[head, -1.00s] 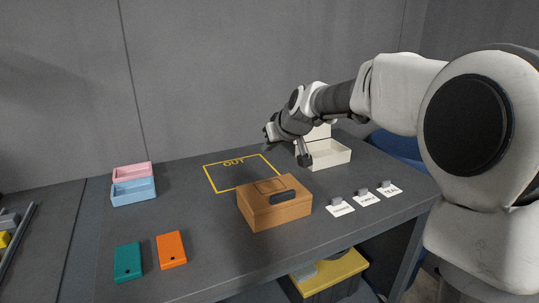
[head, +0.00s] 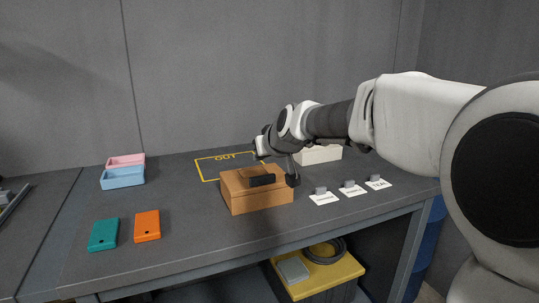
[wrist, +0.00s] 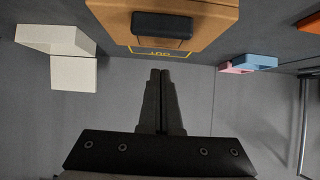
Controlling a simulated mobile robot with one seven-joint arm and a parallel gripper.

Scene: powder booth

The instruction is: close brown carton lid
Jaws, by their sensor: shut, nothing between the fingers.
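The brown carton (head: 250,201) sits on the dark table with its lid (head: 236,180) lying down flat on top, looking closed. A dark handle (head: 262,180) is on the carton. My gripper (head: 292,181) is shut and empty, at the right side of the carton in the head view; I cannot tell whether it touches. In the wrist view the shut fingers (wrist: 160,74) point toward the carton (wrist: 215,18), whose dark handle (wrist: 162,25) shows at the top.
A cream box (head: 320,155) stands behind my arm. Small labelled cards with grey blocks (head: 350,188) lie at the right. Teal (head: 103,235) and orange (head: 147,226) pieces lie front left. Pink (head: 126,160) and blue (head: 122,178) trays stand at left. The yellow OUT outline (head: 205,170) is empty.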

